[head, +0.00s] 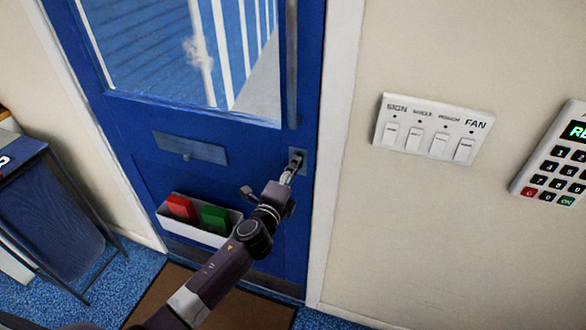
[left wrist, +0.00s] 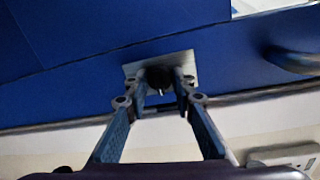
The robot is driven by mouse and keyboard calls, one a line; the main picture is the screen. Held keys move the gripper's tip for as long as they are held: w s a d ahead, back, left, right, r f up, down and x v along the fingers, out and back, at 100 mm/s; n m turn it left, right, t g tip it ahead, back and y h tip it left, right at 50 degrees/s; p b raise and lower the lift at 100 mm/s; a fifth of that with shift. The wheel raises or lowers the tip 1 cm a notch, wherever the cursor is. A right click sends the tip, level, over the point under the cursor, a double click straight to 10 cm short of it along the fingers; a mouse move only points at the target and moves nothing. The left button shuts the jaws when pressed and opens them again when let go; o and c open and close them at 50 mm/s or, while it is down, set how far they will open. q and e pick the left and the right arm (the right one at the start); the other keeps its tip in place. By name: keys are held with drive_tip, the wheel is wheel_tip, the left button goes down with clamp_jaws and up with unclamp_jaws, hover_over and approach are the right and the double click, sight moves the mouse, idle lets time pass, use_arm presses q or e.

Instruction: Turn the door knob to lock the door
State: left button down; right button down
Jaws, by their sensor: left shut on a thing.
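The blue door (head: 262,150) stands in front of me, with a glass pane in its upper half. The door knob (left wrist: 159,77) is small and dark on a square metal plate (left wrist: 184,58) near the door's right edge. In the head view the plate (head: 297,153) shows just past my gripper and the knob is mostly hidden. My left gripper (head: 294,163) reaches the plate; in the left wrist view its fingertips (left wrist: 159,88) are at either side of the knob, shut on it. My right gripper is in neither view.
A switch panel (head: 433,117) and a keypad (head: 556,160) are on the wall to the right. A letter slot plate (head: 190,148) and a white holder (head: 190,232) with red and green items are on the door. A vertical handle (head: 291,70) is above the knob. A dark table (head: 50,205) stands left.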

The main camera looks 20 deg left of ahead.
use_arm(q)
drive_tip(key=shift+f, duration=0.1)
idle(0.3)
drive_tip(key=c, duration=1.6)
unclamp_jaws()
drive_tip(key=s, duration=0.8)
drive_tip(key=s+r, duration=0.1)
drive_tip(key=s, duration=0.3)
drive_tip(key=shift+a, duration=0.15)
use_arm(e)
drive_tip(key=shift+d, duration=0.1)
